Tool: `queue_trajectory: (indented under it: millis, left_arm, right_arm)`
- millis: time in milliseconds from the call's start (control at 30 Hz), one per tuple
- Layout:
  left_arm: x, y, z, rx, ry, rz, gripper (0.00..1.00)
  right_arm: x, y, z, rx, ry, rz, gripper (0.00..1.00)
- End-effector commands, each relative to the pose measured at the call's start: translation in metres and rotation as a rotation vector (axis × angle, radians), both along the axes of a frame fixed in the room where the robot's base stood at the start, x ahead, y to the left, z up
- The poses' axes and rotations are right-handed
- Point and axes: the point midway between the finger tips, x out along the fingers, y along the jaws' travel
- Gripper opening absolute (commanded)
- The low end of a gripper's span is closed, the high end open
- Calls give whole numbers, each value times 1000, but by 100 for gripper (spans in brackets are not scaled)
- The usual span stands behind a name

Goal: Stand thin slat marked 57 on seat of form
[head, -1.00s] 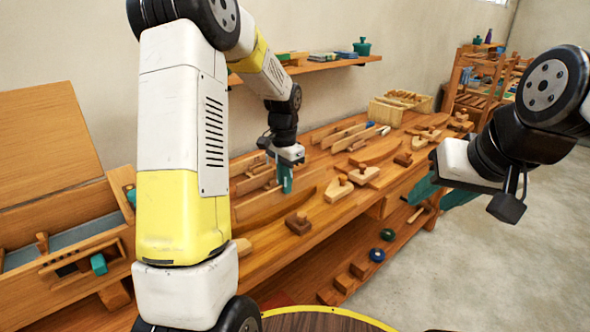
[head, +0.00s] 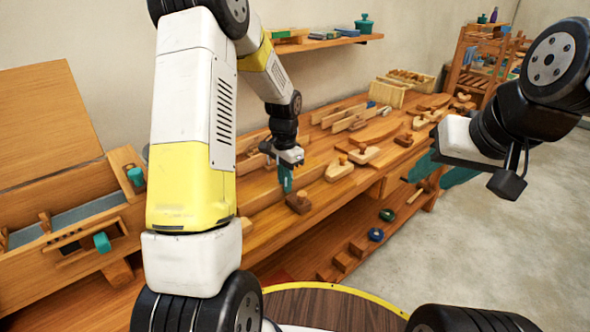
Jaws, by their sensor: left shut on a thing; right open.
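My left gripper (head: 286,181), with teal fingers pointing down, is over the wooden bench (head: 262,222), just left of a small brown block with a knob (head: 298,203). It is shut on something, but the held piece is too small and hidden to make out. My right gripper (head: 440,172) is open at the right, in front of the bench, its teal fingers partly behind its own body. No number 57 can be read on any piece. I cannot tell which piece is the thin slat or the form.
Wooden planes and blocks (head: 340,171) lie along the bench. A wooden crate (head: 386,93) stands toward its far end. A wooden chest with teal knobs (head: 70,215) is at left. A wall shelf (head: 325,43) hangs above. Grey floor (head: 480,255) at right is clear.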

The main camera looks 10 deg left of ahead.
Motion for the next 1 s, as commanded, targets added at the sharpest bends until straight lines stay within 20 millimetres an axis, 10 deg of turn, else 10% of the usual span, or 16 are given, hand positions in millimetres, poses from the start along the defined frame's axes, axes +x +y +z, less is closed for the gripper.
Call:
queue_trajectory:
  millis: [700, 833, 1000]
  left_arm:
    - [0, 0, -2, 1, 1, 0, 0]
    - [0, 0, -1, 0, 0, 0, 34]
    - [0, 0, -1, 1, 1, 0, 34]
  right_arm:
    - [0, 0, 0, 0, 0, 0, 42]
    - [0, 0, 0, 0, 0, 0, 42]
    - [0, 0, 0, 0, 0, 0, 42]
